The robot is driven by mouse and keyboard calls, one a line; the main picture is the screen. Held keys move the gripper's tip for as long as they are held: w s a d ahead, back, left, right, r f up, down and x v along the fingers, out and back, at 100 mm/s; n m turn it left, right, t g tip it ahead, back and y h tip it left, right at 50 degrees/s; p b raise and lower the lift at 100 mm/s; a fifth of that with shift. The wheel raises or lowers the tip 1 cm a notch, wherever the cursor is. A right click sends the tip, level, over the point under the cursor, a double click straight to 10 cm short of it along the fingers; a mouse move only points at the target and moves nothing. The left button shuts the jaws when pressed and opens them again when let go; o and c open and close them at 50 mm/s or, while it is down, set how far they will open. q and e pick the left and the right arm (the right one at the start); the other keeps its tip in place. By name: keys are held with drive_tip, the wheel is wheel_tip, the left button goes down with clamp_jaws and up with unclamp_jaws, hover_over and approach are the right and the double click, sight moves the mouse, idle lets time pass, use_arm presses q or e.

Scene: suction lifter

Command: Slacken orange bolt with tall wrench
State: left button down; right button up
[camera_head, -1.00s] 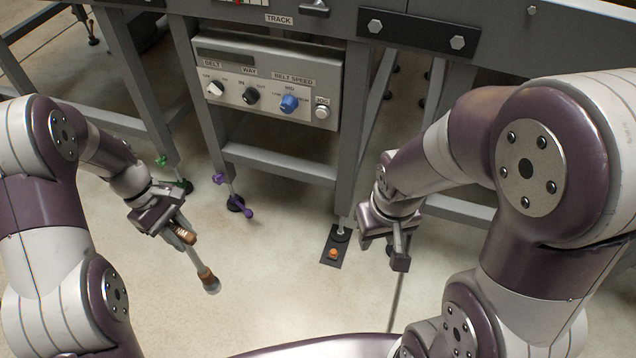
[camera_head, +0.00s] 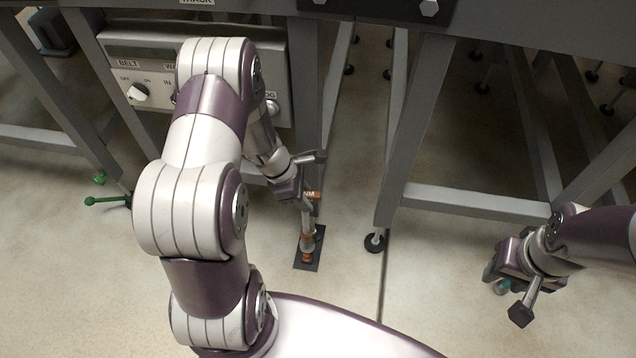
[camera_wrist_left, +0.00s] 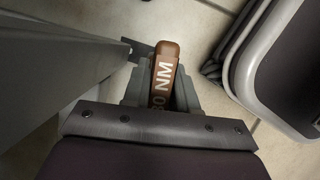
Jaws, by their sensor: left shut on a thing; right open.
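My left gripper (camera_head: 308,180) is shut on the tall wrench (camera_head: 307,222), which stands nearly upright under it. The left wrist view shows the wrench's brown end, lettered NM (camera_wrist_left: 163,75), between the fingers. The wrench's lower end, with a copper-coloured band, is right at the orange bolt (camera_head: 307,257) on a dark floor plate (camera_head: 304,267). I cannot tell whether the wrench is seated on the bolt or just above it. My right gripper (camera_head: 508,290) is open at the right, over the floor and well apart from the bolt.
A grey machine frame with a control panel (camera_head: 130,70) stands behind; my left arm hides part of the panel. A frame leg rises just behind the floor plate. A green-handled foot (camera_head: 105,200) is at the left. A black levelling foot (camera_head: 375,242) stands right of the plate. Floor in front is bare.

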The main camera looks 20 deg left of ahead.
use_arm(q)
drive_tip(key=shift+a+f, duration=0.1)
drive_tip(key=shift+f, duration=0.05)
drive_tip(key=shift+s, duration=0.1)
wheel_tip(320, 180, down, 5)
drive_tip(key=b, duration=0.3)
drive_tip(key=shift+r, duration=0.2)
drive_tip(key=shift+f, duration=0.1)
idle(0.6)
